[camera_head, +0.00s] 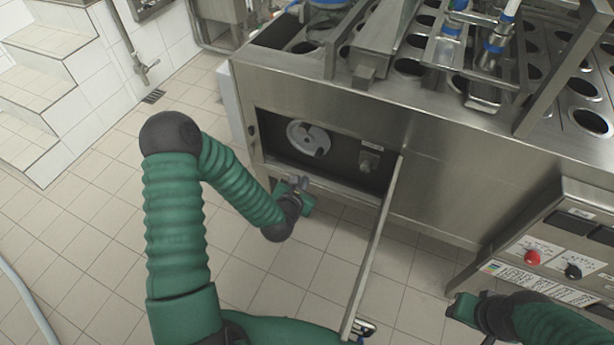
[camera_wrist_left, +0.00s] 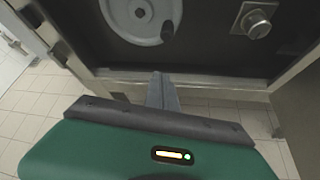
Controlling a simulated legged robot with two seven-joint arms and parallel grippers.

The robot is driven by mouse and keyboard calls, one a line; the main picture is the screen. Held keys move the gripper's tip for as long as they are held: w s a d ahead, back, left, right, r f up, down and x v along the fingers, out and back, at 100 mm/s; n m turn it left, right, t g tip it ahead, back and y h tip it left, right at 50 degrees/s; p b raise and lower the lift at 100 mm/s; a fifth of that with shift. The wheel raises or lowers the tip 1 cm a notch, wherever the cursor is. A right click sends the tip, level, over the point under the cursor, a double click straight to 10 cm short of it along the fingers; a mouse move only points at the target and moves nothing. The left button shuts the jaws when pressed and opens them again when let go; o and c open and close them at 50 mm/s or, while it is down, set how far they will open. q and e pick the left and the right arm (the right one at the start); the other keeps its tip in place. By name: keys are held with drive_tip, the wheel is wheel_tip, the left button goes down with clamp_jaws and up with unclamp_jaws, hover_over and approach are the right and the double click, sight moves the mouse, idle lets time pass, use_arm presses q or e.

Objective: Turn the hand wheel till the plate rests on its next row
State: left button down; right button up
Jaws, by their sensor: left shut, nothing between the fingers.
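The hand wheel (camera_head: 308,138) is a pale grey disc inside the dark open compartment in the machine's front. It also shows at the top of the left wrist view (camera_wrist_left: 140,14), with a dark handle knob (camera_wrist_left: 168,32) at its lower right. My left gripper (camera_head: 304,182) is below and in front of the compartment's lower edge, apart from the wheel. Its fingers (camera_wrist_left: 163,90) are together and empty. My right gripper (camera_head: 458,303) is at the lower right by the control panel; its fingers are not clear. The plate (camera_head: 465,110) with rows of round holes is on the machine's top.
The compartment door (camera_head: 372,250) stands open toward me, right of my left gripper. A small metal fitting (camera_head: 369,160) sits right of the wheel. A control panel (camera_head: 560,255) with a red and a black knob is at the right.

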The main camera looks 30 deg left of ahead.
sight(317, 158)
use_arm(q)
drive_tip(key=w, duration=0.2)
drive_tip(key=w+b, duration=0.1)
drive_tip(key=w, duration=0.2)
drive_tip(key=w+a+f+b, duration=0.1)
drive_tip(key=w, duration=0.1)
drive_tip(key=shift+w, duration=0.4)
drive_tip(key=shift+d+r, duration=0.25)
drive_tip(key=shift+r, duration=0.05)
drive_tip(key=shift+a, duration=0.1)
drive_tip(key=shift+w+d+r+n+h+p, duration=0.1)
drive_tip(key=shift+d+r+n+h+p, duration=0.1)
drive_tip(key=shift+r+p, duration=0.4)
drive_tip(key=shift+w+d+r+n+h+p, duration=0.1)
drive_tip(key=shift+r+h+p, duration=0.1)
drive_tip(key=shift+r+p, duration=0.3)
drive_tip(key=shift+f, duration=0.1)
